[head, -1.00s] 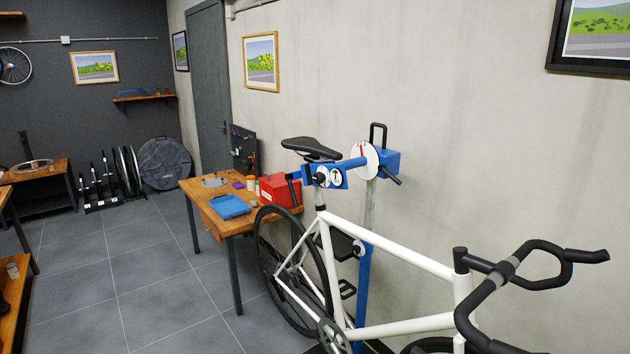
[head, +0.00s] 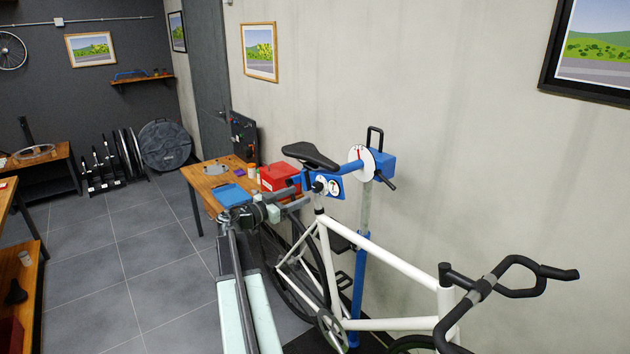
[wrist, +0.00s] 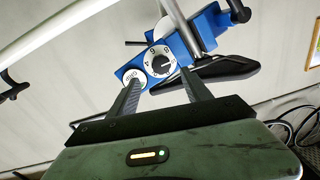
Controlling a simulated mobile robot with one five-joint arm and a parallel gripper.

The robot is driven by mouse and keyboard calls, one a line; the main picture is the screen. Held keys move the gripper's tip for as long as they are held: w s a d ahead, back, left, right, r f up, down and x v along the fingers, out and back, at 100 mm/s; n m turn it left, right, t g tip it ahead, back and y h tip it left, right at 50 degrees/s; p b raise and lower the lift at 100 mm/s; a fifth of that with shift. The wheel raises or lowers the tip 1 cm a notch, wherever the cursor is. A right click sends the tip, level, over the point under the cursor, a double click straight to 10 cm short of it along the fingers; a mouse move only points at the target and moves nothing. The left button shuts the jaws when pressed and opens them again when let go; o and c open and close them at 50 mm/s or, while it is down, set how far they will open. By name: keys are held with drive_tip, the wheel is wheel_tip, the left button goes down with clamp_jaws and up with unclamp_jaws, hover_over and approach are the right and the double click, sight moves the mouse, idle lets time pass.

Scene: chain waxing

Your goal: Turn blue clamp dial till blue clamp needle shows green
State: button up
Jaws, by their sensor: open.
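The blue clamp (head: 338,192) holds the bike's seatpost below the black saddle (head: 311,156). Its black dial knob (head: 319,187) sits on a white face beside a small round white gauge (head: 334,188). In the wrist view the dial (wrist: 162,63) has marks around a black knob, and the gauge (wrist: 133,79) is partly hidden by a finger. My gripper (head: 303,192) is open and empty, pointing at the clamp. In the wrist view its fingers (wrist: 160,80) spread either side of the dial, apparently short of it.
The white bike frame (head: 390,262) hangs on the blue stand post (head: 358,295). A large white disc with a red mark (head: 361,162) is on the stand's head. A wooden table (head: 205,184) with a red box (head: 280,178) and blue tray (head: 232,195) stands behind my arm.

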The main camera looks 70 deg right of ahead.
sight(316, 188)
drive_tip(key=x, duration=0.7)
drive_tip(key=shift+s+d, duration=0.2)
drive_tip(key=shift+d, duration=0.15)
drive_tip(key=shift+c, duration=0.3)
